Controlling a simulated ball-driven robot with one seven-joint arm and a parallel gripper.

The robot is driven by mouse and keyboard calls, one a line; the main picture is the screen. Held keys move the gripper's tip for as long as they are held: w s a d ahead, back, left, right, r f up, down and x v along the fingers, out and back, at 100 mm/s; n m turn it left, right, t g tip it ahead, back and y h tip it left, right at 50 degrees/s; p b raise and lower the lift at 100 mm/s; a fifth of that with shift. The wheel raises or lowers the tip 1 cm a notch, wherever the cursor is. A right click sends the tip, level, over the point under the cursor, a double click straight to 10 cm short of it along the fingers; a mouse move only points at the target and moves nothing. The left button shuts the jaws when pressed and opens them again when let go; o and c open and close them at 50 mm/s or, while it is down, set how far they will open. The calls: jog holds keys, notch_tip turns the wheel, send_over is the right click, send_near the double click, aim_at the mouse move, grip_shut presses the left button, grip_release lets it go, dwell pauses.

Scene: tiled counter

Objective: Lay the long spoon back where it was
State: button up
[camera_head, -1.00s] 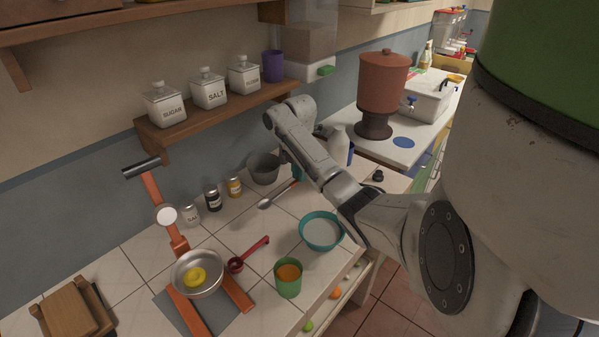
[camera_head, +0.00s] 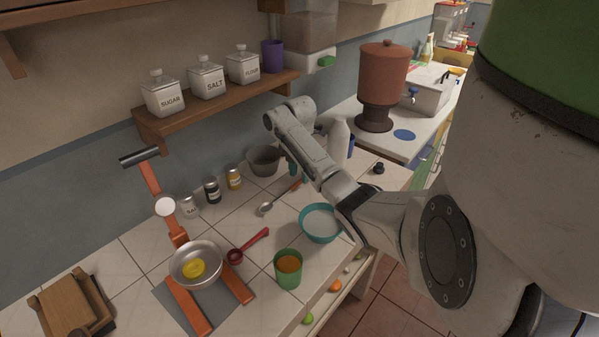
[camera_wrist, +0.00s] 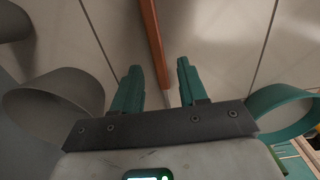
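The long spoon has a metal bowl (camera_head: 265,209) and a brown handle (camera_head: 296,186). In the head view it appears to lie on the tiled counter, in front of the grey pot (camera_head: 264,160) and behind the teal bowl (camera_head: 321,223). In the wrist view the spoon's handle (camera_wrist: 153,40) runs up the picture, its metal stem (camera_wrist: 168,97) passing between my teal fingers. My gripper (camera_wrist: 160,75) is open, with a gap on both sides of the spoon. The spoon's bowl is hidden there behind the gripper body. My arm partly covers this area in the head view.
Several small jars (camera_head: 212,190) stand by the wall. A red measuring scoop (camera_head: 236,256), a green cup (camera_head: 288,269) and a pan (camera_head: 199,265) on an orange stand are nearer. A white bottle (camera_head: 339,142) stands behind my arm. Bare tile surrounds the spoon's bowl.

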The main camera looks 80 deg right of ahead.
jog(key=shift+r+p, duration=2)
jog(key=shift+r, duration=3.4)
